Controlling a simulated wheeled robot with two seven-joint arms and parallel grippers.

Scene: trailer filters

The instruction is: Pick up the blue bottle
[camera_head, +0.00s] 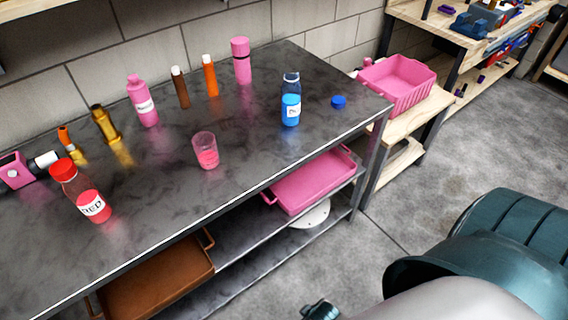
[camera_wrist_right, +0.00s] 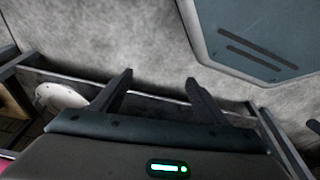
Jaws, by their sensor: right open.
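The blue bottle (camera_head: 291,112) stands upright near the right end of the dark table, in the head view. It is clear with blue contents and a white label. A blue cap (camera_head: 338,102) lies on the table to its right. My right gripper (camera_wrist_right: 158,78) shows in the right wrist view with its two fingers apart and nothing between them. It is away from the bottle, which does not show in that view. My left gripper is not in view.
A red-capped bottle (camera_head: 85,197), a pink cup (camera_head: 205,152) and several bottles stand on the dark table (camera_head: 250,165). A pink tray (camera_head: 315,185) and brown tray (camera_head: 160,282) sit on the lower shelf. A pink basket (camera_head: 398,82) stands at the right.

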